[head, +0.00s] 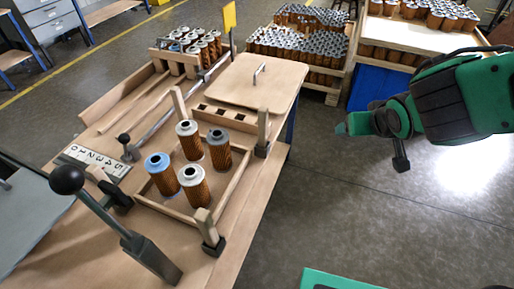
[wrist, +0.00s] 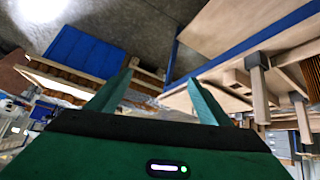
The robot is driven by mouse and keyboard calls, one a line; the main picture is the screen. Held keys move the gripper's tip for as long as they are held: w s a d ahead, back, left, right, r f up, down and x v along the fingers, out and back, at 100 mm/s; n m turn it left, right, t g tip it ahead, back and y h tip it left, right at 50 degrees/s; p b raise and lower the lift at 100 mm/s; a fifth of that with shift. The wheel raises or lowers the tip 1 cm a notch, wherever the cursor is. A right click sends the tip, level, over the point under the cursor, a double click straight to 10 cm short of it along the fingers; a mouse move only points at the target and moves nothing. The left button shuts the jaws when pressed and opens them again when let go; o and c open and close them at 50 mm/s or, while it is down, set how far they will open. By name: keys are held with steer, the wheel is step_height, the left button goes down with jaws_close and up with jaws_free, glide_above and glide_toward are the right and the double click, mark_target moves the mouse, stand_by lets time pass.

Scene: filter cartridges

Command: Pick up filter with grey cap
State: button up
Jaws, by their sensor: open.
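The filter with the grey cap (head: 219,154) stands upright in a low wooden frame (head: 237,185) on the workbench, at the frame's back right. Beside it in the same frame stand a filter with a blue cap (head: 164,178) and two with whitish caps, one behind (head: 188,147) and one in front (head: 194,192). My gripper (head: 342,129) is off to the right of the workbench, above the floor and well apart from the filters. In the wrist view its two green fingers (wrist: 160,78) are spread with nothing between them. I cannot make out the grey-capped filter in the wrist view.
A black-knobbed lever (head: 68,181) rises at the bench's front left. Upright wooden posts with dark bases, one at the front right (head: 206,226), stand around the frame. A lidded board (head: 255,82) lies behind it. Crates of filters (head: 331,97) and a blue bin (head: 368,88) stand beyond. Floor right of the bench is clear.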

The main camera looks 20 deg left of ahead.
steer(key=s+a+n+y, duration=0.3)
steer(key=a, duration=1.1)
steer(key=n+y, duration=0.4)
steer(key=y, duration=0.1)
glide_toward(219, 135)
steer(key=shift+g, duration=0.3)
steer(key=x, duration=0.5)
steer(key=shift+w+a+f, duration=0.1)
steer(key=shift+w+a, duration=0.05)
steer(key=shift+w, duration=0.05)
steer(key=shift+x, duration=2.85)
steer(key=shift+w, duration=0.15)
steer(key=c, duration=1.5)
